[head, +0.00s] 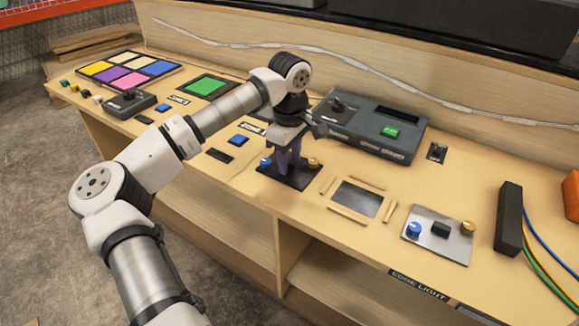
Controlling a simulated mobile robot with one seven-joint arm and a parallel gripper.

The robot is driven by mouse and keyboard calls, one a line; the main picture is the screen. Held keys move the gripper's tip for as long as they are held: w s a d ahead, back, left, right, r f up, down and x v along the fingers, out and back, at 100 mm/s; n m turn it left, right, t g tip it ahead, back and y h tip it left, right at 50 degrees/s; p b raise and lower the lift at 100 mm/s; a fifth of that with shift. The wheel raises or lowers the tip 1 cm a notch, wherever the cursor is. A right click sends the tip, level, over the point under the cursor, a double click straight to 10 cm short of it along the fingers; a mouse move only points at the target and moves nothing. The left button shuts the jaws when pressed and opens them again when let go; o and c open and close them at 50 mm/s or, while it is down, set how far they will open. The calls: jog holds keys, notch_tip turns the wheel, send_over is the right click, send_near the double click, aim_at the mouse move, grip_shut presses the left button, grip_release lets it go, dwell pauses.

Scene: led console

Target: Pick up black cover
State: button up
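A flat black cover (303,180) lies on the wooden console near the middle of the head view. A blue knob (265,163) shows at its left and a gold knob (313,163) at its right. My gripper (288,173) points down over the middle of this cover, between the two knobs. Its dark fingers reach close to the cover and hide its centre. I cannot tell whether they touch or hold anything there, or how far apart they are.
Right of the cover are a dark rectangular panel (358,198) framed by loose wooden strips and a silver plate (455,245) with knobs. A grey console box (375,128) stands behind. A black upright block (509,215) and cables are at far right.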

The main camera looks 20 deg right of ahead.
grip_shut()
jog(key=shift+r, duration=0.15)
